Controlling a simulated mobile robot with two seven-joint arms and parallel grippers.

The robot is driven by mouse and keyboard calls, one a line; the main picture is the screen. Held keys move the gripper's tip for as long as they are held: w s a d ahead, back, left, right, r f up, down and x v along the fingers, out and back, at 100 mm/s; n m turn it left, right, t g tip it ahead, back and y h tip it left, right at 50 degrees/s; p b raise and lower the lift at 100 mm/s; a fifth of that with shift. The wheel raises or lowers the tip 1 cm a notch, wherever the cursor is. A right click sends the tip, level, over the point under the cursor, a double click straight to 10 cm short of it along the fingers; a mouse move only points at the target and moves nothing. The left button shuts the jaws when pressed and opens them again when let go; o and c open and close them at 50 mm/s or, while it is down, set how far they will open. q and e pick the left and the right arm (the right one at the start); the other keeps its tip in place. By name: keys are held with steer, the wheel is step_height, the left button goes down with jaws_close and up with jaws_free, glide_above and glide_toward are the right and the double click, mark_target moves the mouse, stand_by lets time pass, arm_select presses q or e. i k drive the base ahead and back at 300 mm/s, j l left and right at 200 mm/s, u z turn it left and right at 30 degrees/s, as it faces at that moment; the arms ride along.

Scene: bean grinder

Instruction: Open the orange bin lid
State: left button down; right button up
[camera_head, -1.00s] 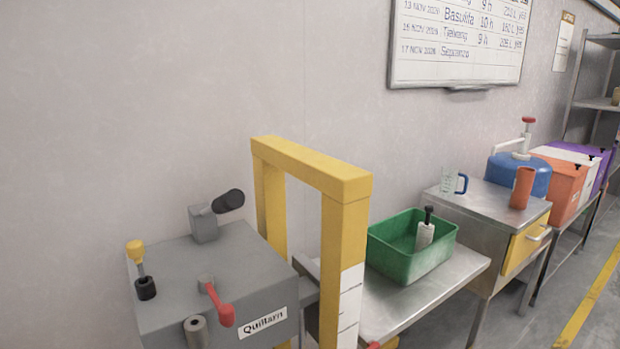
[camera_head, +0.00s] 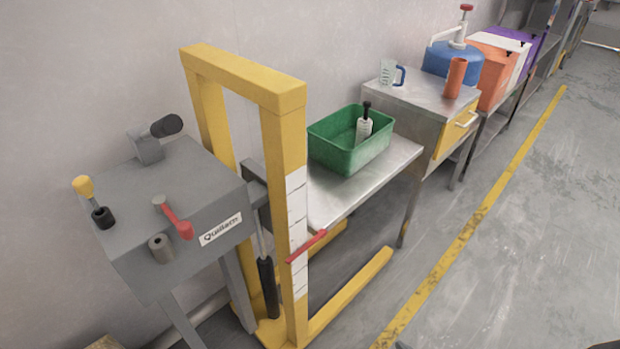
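The orange bin (camera_head: 492,75) stands far off at the upper right, in a row with a white bin (camera_head: 513,45) and a purple bin (camera_head: 528,36). Its top looks closed, though it is small and partly behind an orange cylinder and a blue container. Neither of my grippers shows in the head view.
A grey machine (camera_head: 178,205) labelled "Quillarn" and a yellow frame (camera_head: 285,150) with floor legs stand close by. A green tray (camera_head: 345,158) sits on a metal table (camera_head: 400,153). A blue container (camera_head: 450,60) and an orange cylinder (camera_head: 455,78) stand beyond. Floor at right is clear.

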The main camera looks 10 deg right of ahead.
mark_target(494, 54)
steer(key=z, duration=1.3)
steer(key=i+l+z, duration=0.25)
steer(key=i, duration=0.2)
steer(key=i+z, duration=0.2)
steer(key=i, duration=0.2)
steer(key=i+z, duration=0.15)
steer(key=i, duration=2.2)
steer(key=j, duration=0.1)
